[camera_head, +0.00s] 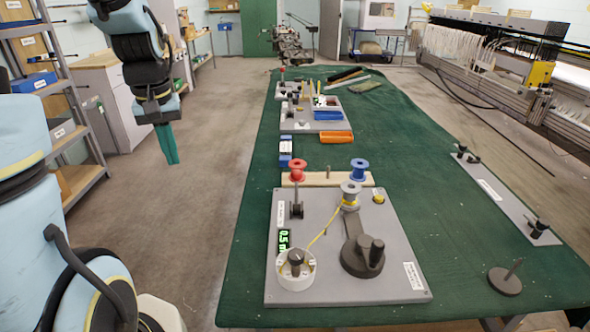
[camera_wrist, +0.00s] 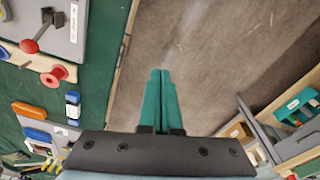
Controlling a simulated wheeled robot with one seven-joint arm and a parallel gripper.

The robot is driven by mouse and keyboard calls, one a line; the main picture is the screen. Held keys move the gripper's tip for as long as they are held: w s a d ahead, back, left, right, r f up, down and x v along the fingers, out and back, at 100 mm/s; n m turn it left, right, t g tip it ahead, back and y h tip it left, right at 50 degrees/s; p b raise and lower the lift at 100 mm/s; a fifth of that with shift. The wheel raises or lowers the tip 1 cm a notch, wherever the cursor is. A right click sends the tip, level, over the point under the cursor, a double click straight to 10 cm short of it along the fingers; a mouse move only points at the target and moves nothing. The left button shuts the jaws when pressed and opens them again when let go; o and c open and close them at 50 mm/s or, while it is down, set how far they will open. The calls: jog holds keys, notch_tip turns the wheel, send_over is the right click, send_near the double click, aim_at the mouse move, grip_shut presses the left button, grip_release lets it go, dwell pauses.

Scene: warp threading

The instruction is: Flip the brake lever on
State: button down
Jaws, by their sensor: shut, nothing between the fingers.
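The brake lever (camera_head: 296,206) looks like the dark lever at the upper left of the grey panel (camera_head: 390,285), beside a white label too small to read. In the wrist view the lever (camera_wrist: 40,32) has a red knob at its end, at the top left corner. My gripper (camera_head: 168,145) has teal fingers pressed together with nothing between them. It hangs over the floor, left of the table and well apart from the lever. The wrist view shows the shut fingers (camera_wrist: 160,100) above bare floor.
The panel also carries a white dial (camera_head: 295,270), a dark crank (camera_head: 362,250) and a yellow thread from a grey spool (camera_head: 350,190). A red spool (camera_head: 297,168) and a blue spool (camera_head: 359,168) stand behind. Shelving (camera_head: 75,130) stands left; floor between is clear.

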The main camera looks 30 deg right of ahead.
aim_at(297, 192)
jog(key=w+d+f+b, duration=0.1)
jog(key=d+b, duration=0.1)
jog(key=d, duration=0.8)
jog(key=w+d+f+b, duration=0.1)
jog(key=w+d+b, duration=0.1)
jog(key=d, duration=0.8)
jog(key=w+d+f+m+y+b, duration=0.1)
jog(key=d+b, duration=0.3)
jog(key=d, duration=0.7)
jog(key=shift+w+g, duration=0.4)
jog(key=s+a+f+p, duration=0.1)
jog(key=s+f+p, duration=0.1)
jog(key=f, duration=0.6)
jog(key=shift+s+a+f+p, duration=0.25)
jog(key=shift+s+f+p, duration=0.1)
jog(key=shift+s, duration=0.35)
